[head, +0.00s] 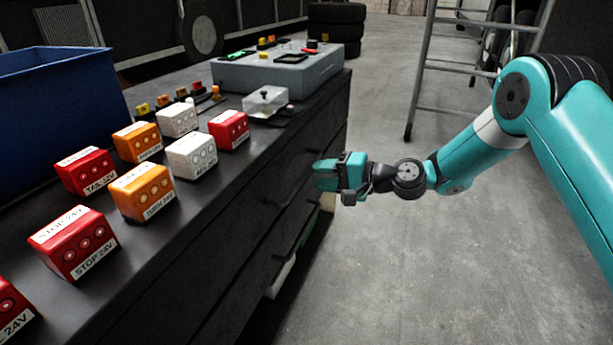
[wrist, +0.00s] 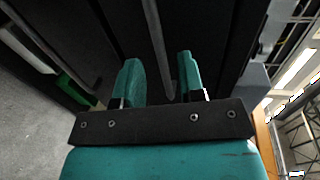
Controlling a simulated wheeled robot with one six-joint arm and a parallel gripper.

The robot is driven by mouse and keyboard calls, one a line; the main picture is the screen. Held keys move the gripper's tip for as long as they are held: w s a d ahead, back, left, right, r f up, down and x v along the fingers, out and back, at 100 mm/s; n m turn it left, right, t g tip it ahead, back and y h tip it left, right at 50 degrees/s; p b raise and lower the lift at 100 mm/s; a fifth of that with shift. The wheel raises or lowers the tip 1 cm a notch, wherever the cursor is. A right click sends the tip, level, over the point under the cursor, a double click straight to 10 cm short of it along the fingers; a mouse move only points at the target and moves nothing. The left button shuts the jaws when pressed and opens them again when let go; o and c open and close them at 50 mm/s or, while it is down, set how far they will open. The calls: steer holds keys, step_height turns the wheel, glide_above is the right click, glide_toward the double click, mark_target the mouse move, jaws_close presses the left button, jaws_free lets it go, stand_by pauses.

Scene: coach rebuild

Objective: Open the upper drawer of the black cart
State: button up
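The black cart (head: 225,235) stands at left in the head view, its dark drawer fronts facing right. The upper drawer front (wrist: 218,35) looks closed. A dark bar handle (wrist: 158,45) runs lengthwise between my fingers in the wrist view. My teal gripper (head: 325,175) is at the upper part of the cart's front in the head view. In the wrist view my gripper (wrist: 160,72) is open, its two fingers on either side of the bar with gaps showing. I cannot tell how deep the bar lies between them.
A lower bar handle (wrist: 52,42) is at left in the wrist view. Red, orange and white labelled boxes (head: 145,190), a blue bin (head: 55,95) and a grey case (head: 278,72) are on the cart side. A ladder (head: 425,75) stands behind. Floor (head: 400,270) right of the cart is clear.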

mark_target(306, 172)
steer(key=shift+x, duration=2.3)
steer(key=shift+c, duration=0.2)
jaws_close()
